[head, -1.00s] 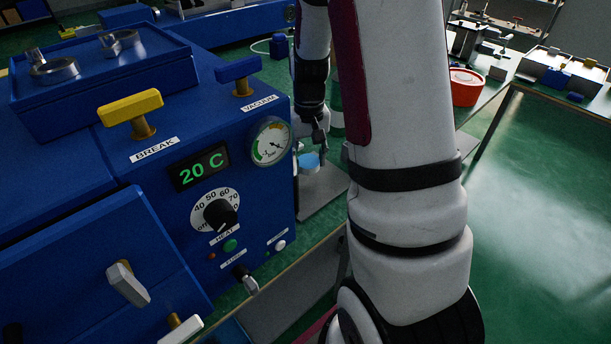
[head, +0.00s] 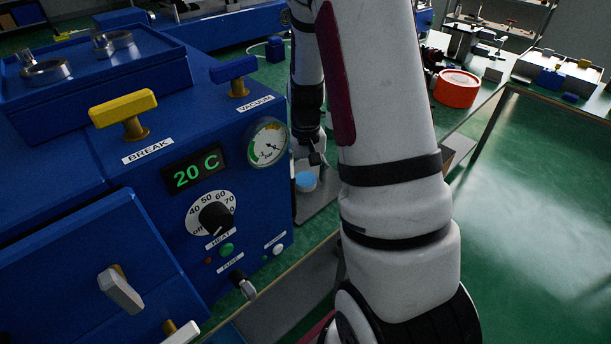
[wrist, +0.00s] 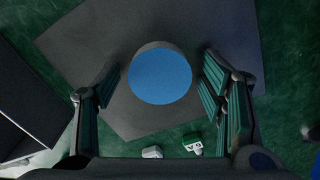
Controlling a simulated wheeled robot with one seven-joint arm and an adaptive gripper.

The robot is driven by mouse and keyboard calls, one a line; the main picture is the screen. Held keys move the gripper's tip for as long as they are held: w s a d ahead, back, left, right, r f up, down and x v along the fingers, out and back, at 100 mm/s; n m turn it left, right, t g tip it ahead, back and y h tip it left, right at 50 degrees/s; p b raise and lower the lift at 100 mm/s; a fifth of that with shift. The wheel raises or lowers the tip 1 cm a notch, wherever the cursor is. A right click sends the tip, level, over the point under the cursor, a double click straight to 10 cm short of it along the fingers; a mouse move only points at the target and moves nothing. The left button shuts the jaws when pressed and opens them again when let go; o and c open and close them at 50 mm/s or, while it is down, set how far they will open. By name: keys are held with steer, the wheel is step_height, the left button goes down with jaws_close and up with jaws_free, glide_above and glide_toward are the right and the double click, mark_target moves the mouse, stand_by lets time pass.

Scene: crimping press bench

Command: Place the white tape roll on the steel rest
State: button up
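A round roll with a flat blue top and a paler side (wrist: 160,82) sits over a grey plate (wrist: 95,40) in the wrist view. It is the only roll-like thing near my gripper; I cannot tell for sure that it is the white tape roll. In the head view the blue top (head: 306,181) shows beside the blue machine, above a grey surface (head: 318,203). My gripper (wrist: 160,72) is open, one finger on each side of the roll, with gaps on both sides. In the head view my gripper (head: 315,155) is small and dark. I cannot tell whether the plate is the steel rest.
A blue machine (head: 140,190) with knobs, gauge and display stands close on the left. A red-orange container (head: 457,88) stands on the bench behind. Another bench (head: 565,80) with boxes is at far right. Green floor is clear at right.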

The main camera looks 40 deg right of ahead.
mark_target(306, 180)
step_height(306, 180, up, 12)
steer(key=p, duration=0.1)
steer(key=shift+r+p, duration=0.15)
steer(key=shift+p, duration=0.2)
stand_by(0.4)
stand_by(0.5)
